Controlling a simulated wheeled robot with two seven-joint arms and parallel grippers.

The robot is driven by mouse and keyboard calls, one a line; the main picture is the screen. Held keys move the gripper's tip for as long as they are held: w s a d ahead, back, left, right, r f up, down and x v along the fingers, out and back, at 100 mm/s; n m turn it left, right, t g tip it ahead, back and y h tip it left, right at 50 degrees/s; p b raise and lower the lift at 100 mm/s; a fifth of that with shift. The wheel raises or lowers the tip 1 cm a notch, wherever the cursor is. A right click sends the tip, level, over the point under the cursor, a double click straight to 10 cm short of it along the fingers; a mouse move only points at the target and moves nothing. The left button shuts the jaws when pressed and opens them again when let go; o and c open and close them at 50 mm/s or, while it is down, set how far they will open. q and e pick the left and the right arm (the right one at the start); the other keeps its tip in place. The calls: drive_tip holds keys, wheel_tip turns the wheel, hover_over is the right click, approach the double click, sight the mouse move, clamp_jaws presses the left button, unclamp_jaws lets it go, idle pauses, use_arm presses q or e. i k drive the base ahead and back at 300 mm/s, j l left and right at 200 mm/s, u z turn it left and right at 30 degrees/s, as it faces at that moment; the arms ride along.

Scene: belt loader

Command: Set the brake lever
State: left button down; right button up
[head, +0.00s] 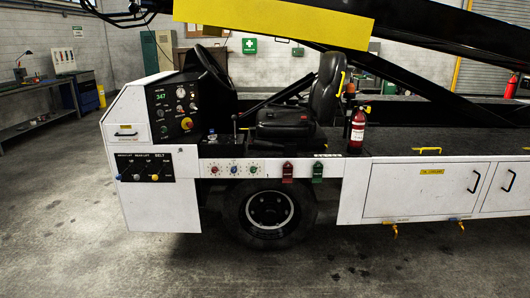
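The belt loader's driver station is in the middle of the head view. A thin, dark upright lever (235,126) stands on the deck between the dashboard and the black seat (286,122). It may be the brake lever, but I see no readable label on it. A long dark bar slants up behind it towards the seat back. The dashboard (176,107) has gauges, a green "347" display and a red knob on yellow. Neither of my grippers is recognisable in this view.
The steering wheel (214,68) is left of the seat. A red fire extinguisher (357,130) stands right of it. Below the deck are a row of knobs (234,169) and the front wheel (270,209). The conveyor boom with a yellow panel (275,20) hangs above. The floor in front is clear.

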sight(258, 142)
drive_tip(key=i+l, duration=0.1)
drive_tip(key=i, duration=0.45)
drive_tip(key=i+l, duration=0.15)
drive_tip(key=i, duration=0.35)
drive_tip(key=i+l, duration=0.1)
drive_tip(key=i, duration=0.45)
drive_tip(key=i+l+u, duration=0.1)
drive_tip(key=i, duration=0.45)
drive_tip(key=i+l+u, duration=0.1)
drive_tip(key=l, duration=0.25)
drive_tip(key=i+l, duration=0.2)
drive_tip(key=i+l+u, duration=0.15)
drive_tip(key=l, duration=0.3)
drive_tip(key=i+l+u, duration=0.1)
drive_tip(key=l, duration=0.25)
drive_tip(key=i+l+u, duration=0.1)
drive_tip(key=l, duration=0.25)
drive_tip(key=i+l, duration=0.1)
drive_tip(key=l, duration=0.3)
drive_tip(key=u, duration=0.05)
